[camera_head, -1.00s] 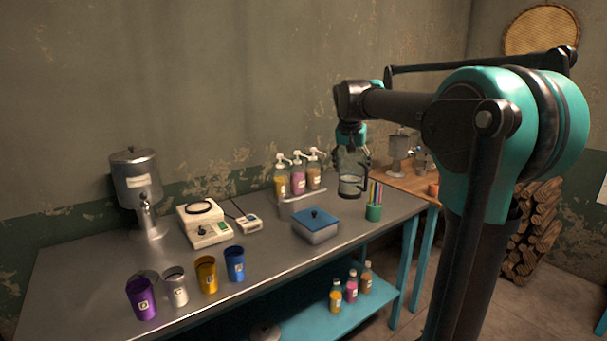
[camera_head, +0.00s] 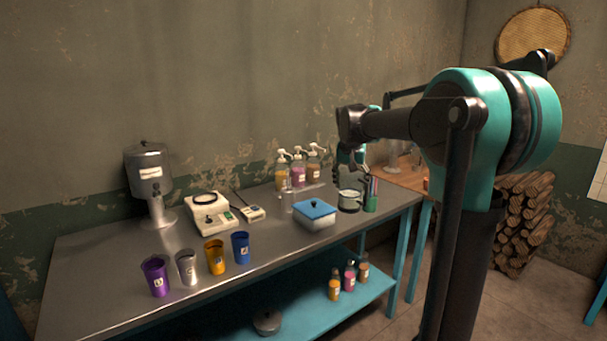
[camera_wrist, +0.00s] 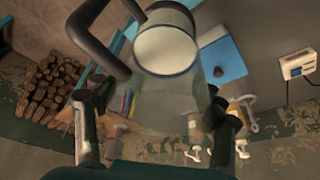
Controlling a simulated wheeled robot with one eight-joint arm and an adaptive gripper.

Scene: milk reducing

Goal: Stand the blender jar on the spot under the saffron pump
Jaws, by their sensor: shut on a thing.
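My gripper (camera_head: 350,160) is shut on the blender jar (camera_head: 349,201), a clear jar with a dark base and pale contents. The jar looks upright, low over the back right of the grey table; I cannot tell whether it touches. In the wrist view my gripper (camera_wrist: 157,118) has a finger on each side of the clear jar wall, with the pale jar end (camera_wrist: 165,48) and dark handle (camera_wrist: 92,30) beyond. Three white-topped pump bottles stand left of the jar: yellow (camera_head: 281,176), pink (camera_head: 298,177) and orange-brown (camera_head: 313,172). Their labels are unreadable; the yellow one may be saffron.
A blue-lidded box (camera_head: 315,216) stands close left of the jar, and a green straw cup (camera_head: 371,197) close right. A white scale (camera_head: 210,217), steel dispenser (camera_head: 149,180) and several coloured cups (camera_head: 215,257) stand farther left. The front middle of the table is clear.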

